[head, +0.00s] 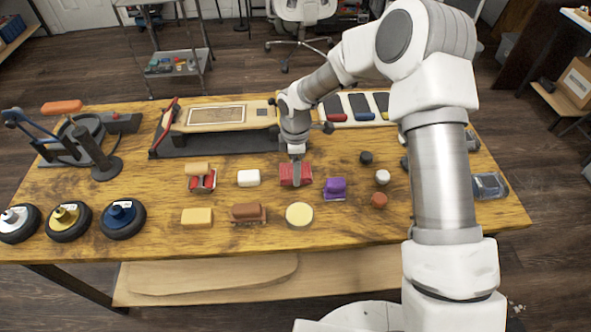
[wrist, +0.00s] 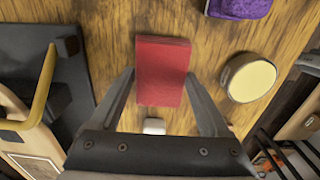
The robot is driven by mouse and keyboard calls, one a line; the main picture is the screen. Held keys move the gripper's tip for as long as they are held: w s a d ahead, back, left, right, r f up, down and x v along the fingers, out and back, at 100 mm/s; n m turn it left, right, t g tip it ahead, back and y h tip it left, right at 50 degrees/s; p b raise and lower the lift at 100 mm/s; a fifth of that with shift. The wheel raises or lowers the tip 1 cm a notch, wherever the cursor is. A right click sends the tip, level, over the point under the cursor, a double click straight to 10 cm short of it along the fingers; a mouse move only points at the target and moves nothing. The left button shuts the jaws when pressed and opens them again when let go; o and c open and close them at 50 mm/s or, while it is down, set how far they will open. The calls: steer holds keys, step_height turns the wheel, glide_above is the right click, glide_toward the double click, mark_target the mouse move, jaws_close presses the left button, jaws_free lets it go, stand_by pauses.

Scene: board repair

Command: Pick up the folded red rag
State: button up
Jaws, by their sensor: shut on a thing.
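The folded red rag (head: 287,174) is a flat red block near the middle of the wooden table. It also shows in the wrist view (wrist: 163,58), with one finger along each long side. My gripper (head: 296,178) points down over it and is shut on it. In the wrist view the fingertips (wrist: 161,80) reach about halfway along the rag. I cannot tell whether the rag is touching the table or slightly above it.
A purple cloth (head: 335,188) lies close on the right, and a round yellow-topped tin (head: 299,214) is in front. A white block (head: 248,177) is to the left. A skateboard deck (head: 215,117) on a dark mat (head: 190,144) lies behind. Small pucks (head: 382,177) sit further right.

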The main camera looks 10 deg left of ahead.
step_height(320, 180, up, 3)
steer(key=shift+r, duration=0.2)
steer(key=w+a+r, duration=0.2)
steer(key=a+r, duration=0.4)
steer(key=a, duration=0.5)
steer(key=shift+w+a+r+p, duration=0.15)
steer(key=shift+w+a+p, duration=0.05)
steer(key=shift+w+p, duration=0.2)
steer(key=o, duration=0.7)
steer(key=c, duration=0.6)
steer(key=shift+s, duration=0.15)
